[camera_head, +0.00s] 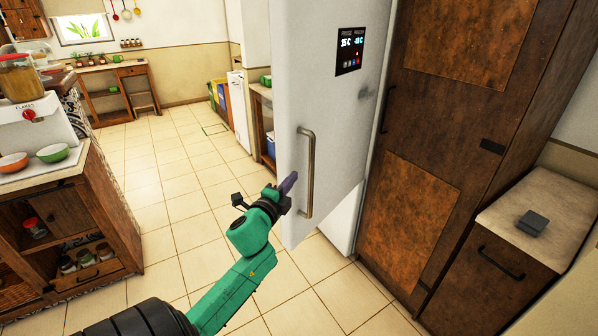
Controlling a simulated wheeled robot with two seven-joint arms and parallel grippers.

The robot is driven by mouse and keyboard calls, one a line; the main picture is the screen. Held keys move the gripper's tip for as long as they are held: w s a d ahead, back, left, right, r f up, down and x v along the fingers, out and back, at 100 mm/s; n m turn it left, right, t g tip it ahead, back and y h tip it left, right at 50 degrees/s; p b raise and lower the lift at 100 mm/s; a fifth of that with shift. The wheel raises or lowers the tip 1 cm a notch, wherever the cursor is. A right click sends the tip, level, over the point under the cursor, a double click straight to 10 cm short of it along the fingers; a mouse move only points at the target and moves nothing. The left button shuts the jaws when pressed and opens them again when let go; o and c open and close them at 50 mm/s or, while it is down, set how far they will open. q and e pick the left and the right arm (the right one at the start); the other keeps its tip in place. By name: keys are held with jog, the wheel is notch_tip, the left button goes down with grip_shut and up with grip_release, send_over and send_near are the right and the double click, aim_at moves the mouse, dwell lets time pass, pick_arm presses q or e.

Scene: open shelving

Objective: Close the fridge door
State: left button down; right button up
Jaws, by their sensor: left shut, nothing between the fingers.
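The white fridge door (322,110) stands ajar in the middle of the head view, swung out from the white fridge body (342,222) behind it. Its front carries a vertical metal handle (306,172) and a dark display panel (349,52). My left gripper (289,182) is shut and empty. It is at the door's left edge, just left of the handle; I cannot tell whether it touches the door. My green left arm reaches up from the bottom. My right gripper is not in view.
A tall brown cabinet (455,110) stands right of the fridge, with a low cabinet (500,260) at the far right. A wooden kitchen island (75,215) with bowls on top is at the left. The tiled floor (175,190) between the island and the door is clear.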

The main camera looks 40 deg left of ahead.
pick_arm(q)
jog(key=x, duration=0.4)
jog(key=shift+w, duration=0.1)
